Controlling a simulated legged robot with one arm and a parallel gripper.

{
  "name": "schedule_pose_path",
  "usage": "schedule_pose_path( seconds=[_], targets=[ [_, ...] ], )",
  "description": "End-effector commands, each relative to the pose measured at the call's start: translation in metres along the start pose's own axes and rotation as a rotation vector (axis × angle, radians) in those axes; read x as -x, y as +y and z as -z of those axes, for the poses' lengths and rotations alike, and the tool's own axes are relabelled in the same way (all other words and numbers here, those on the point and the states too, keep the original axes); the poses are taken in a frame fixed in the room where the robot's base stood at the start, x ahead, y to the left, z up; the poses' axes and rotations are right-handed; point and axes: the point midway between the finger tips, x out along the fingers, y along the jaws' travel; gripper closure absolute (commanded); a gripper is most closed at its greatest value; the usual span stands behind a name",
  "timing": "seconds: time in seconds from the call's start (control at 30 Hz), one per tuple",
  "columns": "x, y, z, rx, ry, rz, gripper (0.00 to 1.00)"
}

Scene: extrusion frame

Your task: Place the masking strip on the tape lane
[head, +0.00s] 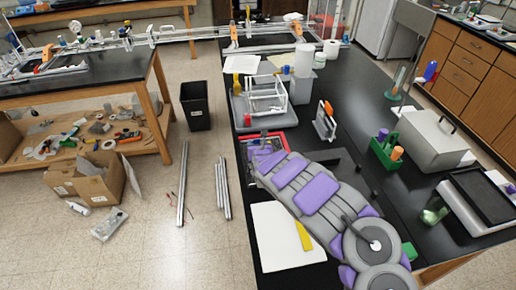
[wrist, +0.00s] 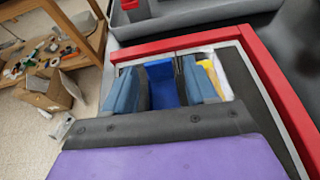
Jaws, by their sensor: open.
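My gripper (wrist: 160,84) is open in the wrist view, with one blue-grey finger on each side of a bright blue piece (wrist: 160,78). This piece may be the masking strip; I cannot tell whether either finger touches it. A red-rimmed grey board (wrist: 262,75) surrounds this area; its red edge also shows in the head view (head: 284,139). In the head view my gripper (head: 265,147) is over that board on the black bench, and my arm hides much of it. I cannot make out the tape lane.
A grey tray (head: 240,118) with a clear frame (head: 267,93) stands just behind the board. A white sheet (head: 275,240) with a yellow strip (head: 304,236) lies in front. A white holder (head: 325,122), green caddy (head: 385,152) and grey box (head: 432,138) stand to the right.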

Motion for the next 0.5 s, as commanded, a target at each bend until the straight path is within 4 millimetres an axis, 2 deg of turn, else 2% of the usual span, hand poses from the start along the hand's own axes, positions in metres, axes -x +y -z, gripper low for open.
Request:
schedule_pose_path(
  seconds=[0.5],
  targets=[
    [0.047,0.000,-0.003,0.004,0.001,0.001,0.44]
  ],
)
